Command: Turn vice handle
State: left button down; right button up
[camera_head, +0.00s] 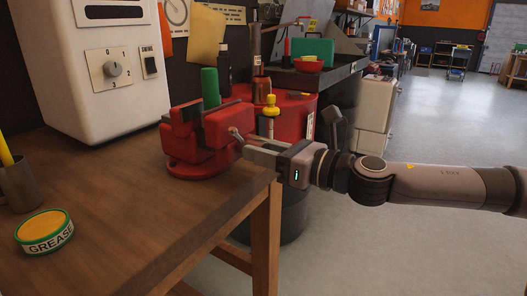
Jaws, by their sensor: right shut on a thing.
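The red vice (196,143) stands on the wooden workbench near its right edge. The vice handle (236,132) is a small metal bar on the right face of the vice, mostly hidden by my gripper. My right gripper (243,147) reaches in from the right, with its fingertips at the handle. It is shut on the handle. A green cylinder (210,88) rises at the top of the vice; I cannot tell whether it is in the jaws or behind them. My left gripper is not in view.
The workbench (130,205) also carries a grease tin (44,231), a mug (17,184) and a white machine (100,70). A red drum (290,115) with bottles and a dark tray (310,78) stand behind. The floor (420,245) at right is clear.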

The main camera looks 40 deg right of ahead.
jog(key=m, duration=0.5)
jog(key=shift+m+b, duration=0.3)
jog(key=shift+b, duration=0.05)
jog(key=m+b, duration=0.1)
jog(key=m, duration=0.4)
jog(key=m+b, duration=0.1)
jog(key=m, duration=0.4)
jog(key=shift+m, duration=0.4)
jog(key=m+b, duration=0.1)
jog(key=m, duration=0.4)
jog(key=shift+a+m, duration=0.1)
jog(key=shift+m, duration=0.2)
jog(key=m, duration=0.2)
jog(key=shift+m, duration=0.3)
jog(key=m+p, duration=0.1)
jog(key=m, duration=0.1)
jog(key=shift+m, duration=0.4)
jog(key=m+p, duration=0.2)
jog(key=m, duration=0.1)
jog(key=shift+r, duration=0.1)
jog(key=shift+m+p, duration=0.75)
jog(key=shift+m, duration=0.15)
